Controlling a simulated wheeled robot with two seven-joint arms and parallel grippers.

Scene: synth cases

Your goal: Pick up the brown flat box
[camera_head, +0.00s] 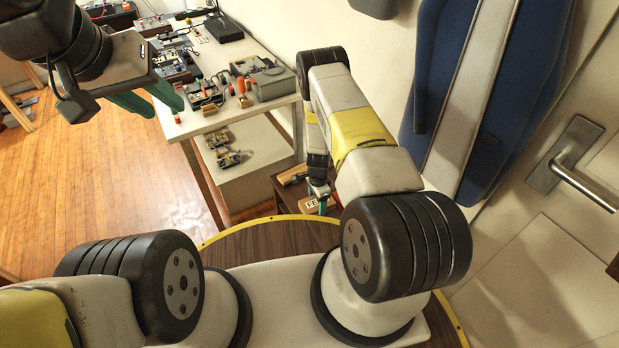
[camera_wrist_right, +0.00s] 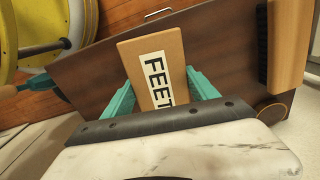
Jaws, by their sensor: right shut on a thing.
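The brown flat box (camera_wrist_right: 178,52) carries a white label reading "FEET" and lies between the two green fingers of my right gripper (camera_wrist_right: 162,92) in the right wrist view. The gripper is shut on it. The box is over a dark brown wooden top (camera_wrist_right: 225,50); I cannot tell whether it touches it. In the head view the box (camera_head: 311,204) shows small beside the right gripper (camera_head: 322,200), partly hidden by my arm. My left gripper (camera_head: 164,110) is empty and open, far from the box, at the upper left.
A brush with dark bristles (camera_wrist_right: 287,45) lies on the same wooden top, right of the box. A white workbench (camera_head: 230,112) with tools and electronics stands behind. A blue padded board (camera_head: 440,70) and a door handle (camera_head: 563,155) are at right. Wooden floor (camera_head: 110,190) is clear at left.

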